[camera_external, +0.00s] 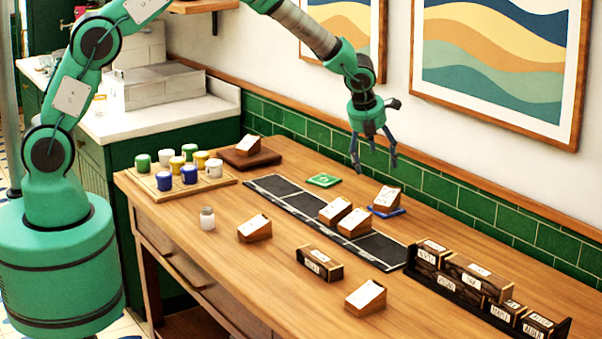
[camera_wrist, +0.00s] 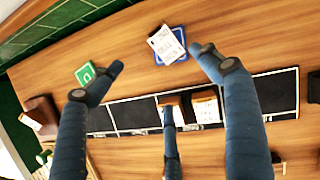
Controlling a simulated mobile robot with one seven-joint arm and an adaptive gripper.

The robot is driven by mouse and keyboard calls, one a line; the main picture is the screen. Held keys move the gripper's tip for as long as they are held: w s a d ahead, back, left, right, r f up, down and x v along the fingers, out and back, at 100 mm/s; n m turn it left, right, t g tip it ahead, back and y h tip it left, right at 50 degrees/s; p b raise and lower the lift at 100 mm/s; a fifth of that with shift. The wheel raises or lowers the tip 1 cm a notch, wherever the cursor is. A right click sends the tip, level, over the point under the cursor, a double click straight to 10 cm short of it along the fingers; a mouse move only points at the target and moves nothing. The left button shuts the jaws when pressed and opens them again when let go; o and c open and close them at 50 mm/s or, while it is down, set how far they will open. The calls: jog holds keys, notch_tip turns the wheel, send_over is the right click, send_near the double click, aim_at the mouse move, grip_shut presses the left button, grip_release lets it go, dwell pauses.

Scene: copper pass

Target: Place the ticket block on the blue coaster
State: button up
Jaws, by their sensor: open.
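A ticket block (camera_external: 387,197), a wooden wedge with a white printed face, rests on the blue coaster (camera_external: 389,212) near the back wall. In the wrist view the ticket block (camera_wrist: 165,44) covers much of the blue coaster (camera_wrist: 180,35) and looks slightly turned and off-centre on it. My gripper (camera_external: 373,160) is open and empty, raised above the table close to the coaster. In the wrist view its dark fingers (camera_wrist: 160,85) are spread, with nothing between them in their grasp. Similar ticket blocks stand on the dark strip (camera_external: 376,247), on a brown board (camera_external: 238,159) and on bare wood.
A green coaster (camera_external: 324,180) lies left of the blue one. A tray (camera_external: 163,193) holds several coloured cups, with a white jar (camera_external: 207,219) nearby. A dark box (camera_external: 320,263) lies at the front. A black rack (camera_external: 484,309) of labelled boxes is at the right.

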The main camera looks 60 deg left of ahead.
jog(key=s+a+r+n, duration=0.4)
jog(key=s+r+n, duration=0.1)
jog(key=s+r, duration=0.35)
jog(key=s+a+r+n, duration=0.45)
jog(key=s+r, duration=0.25)
jog(key=r, duration=0.3)
jog(key=s+a+r+n, duration=0.4)
jog(key=s+r+n, duration=0.2)
jog(key=s+r, duration=0.25)
jog(key=s+a+r+n+h, duration=0.1)
jog(key=s+n, duration=0.6)
jog(key=s, duration=0.9)
jog(key=s+a+r+n+t, duration=0.1)
jog(key=s+n, duration=0.7)
jog(key=s, duration=0.8)
jog(key=shift+a+r+h, duration=0.4)
jog(key=shift+a+r, duration=0.35)
jog(key=shift+a, duration=0.3)
notch_tip(320, 180, down, 6)
jog(key=b, duration=0.6)
